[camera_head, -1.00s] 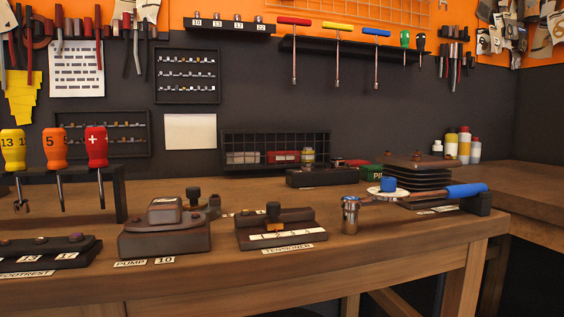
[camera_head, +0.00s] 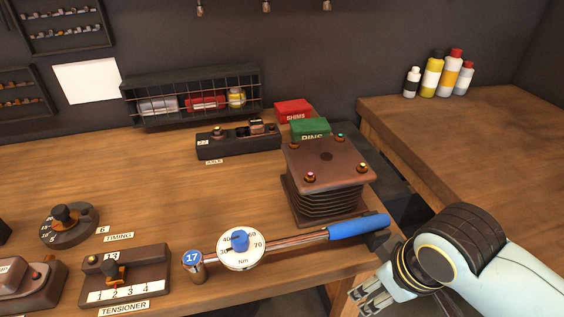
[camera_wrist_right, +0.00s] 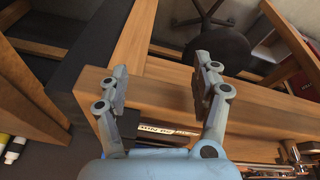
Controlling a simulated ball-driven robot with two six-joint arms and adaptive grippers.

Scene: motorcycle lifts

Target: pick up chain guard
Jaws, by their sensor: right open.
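I cannot make out a chain guard in either view. My right gripper (camera_head: 366,296) comes in at the lower right of the head view, in front of the bench edge and below the torque wrench's blue handle. In the right wrist view its two fingers (camera_wrist_right: 158,84) are spread apart with nothing between them. Beyond them are a wooden bench edge and the floor. My left gripper is not in view.
The torque wrench (camera_head: 284,239) lies along the bench front. The ribbed block (camera_head: 326,183), red SHIMS box (camera_head: 294,110) and wire-front rack (camera_head: 192,94) stand behind it. Several bottles (camera_head: 433,76) stand on the side bench. The tensioner (camera_head: 126,278) is at lower left.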

